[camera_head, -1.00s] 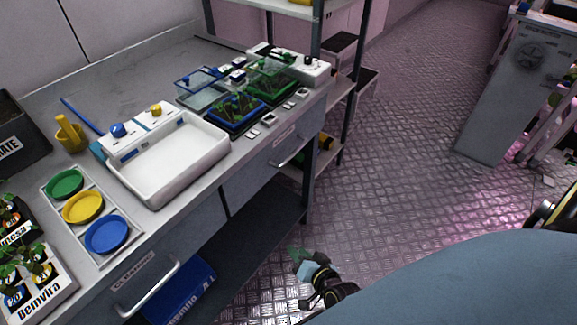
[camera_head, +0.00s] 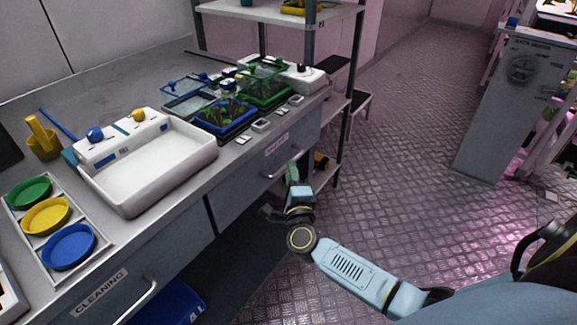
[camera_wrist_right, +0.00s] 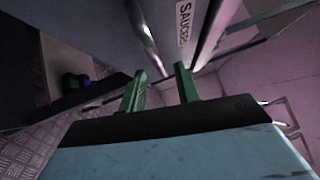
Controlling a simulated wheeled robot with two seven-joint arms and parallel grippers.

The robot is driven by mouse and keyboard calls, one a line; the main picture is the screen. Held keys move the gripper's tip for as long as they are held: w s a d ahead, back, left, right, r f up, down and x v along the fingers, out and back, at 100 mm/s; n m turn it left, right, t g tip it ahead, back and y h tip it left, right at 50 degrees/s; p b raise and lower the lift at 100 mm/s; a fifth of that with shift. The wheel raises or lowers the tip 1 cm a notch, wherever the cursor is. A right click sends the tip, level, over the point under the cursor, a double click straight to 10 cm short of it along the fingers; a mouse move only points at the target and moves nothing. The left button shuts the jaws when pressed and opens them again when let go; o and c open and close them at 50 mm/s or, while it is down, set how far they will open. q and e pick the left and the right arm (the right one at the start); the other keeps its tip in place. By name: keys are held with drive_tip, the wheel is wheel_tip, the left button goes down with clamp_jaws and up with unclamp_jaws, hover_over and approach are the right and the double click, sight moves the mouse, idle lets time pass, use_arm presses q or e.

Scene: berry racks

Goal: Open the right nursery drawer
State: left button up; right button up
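The right drawer (camera_head: 250,176) of the grey bench is shut flush in the bench front. Its bar handle (camera_head: 283,160) sits below a white label; in the right wrist view the label reads SAUCERS, and the handle (camera_wrist_right: 147,38) runs down toward the gap between my fingertips. My right gripper (camera_head: 292,172) is in front of the drawer, close to the handle's right end. Its green fingers (camera_wrist_right: 160,75) are apart with nothing between them. I cannot tell whether they touch the handle. My left gripper is not in view.
The left drawer, labelled CLEANING (camera_head: 102,292), is shut. A white basin (camera_head: 150,190), saucers and small plant trays stand on the bench top. A shelf rack (camera_head: 335,110) stands just beyond the drawer.

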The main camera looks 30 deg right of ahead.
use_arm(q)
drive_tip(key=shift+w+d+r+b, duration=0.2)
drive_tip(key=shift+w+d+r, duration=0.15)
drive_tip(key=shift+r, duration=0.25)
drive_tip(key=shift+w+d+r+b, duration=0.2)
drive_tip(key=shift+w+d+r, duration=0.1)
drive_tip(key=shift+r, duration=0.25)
use_arm(e)
drive_tip(key=shift+x, duration=2.2)
clamp_jaws()
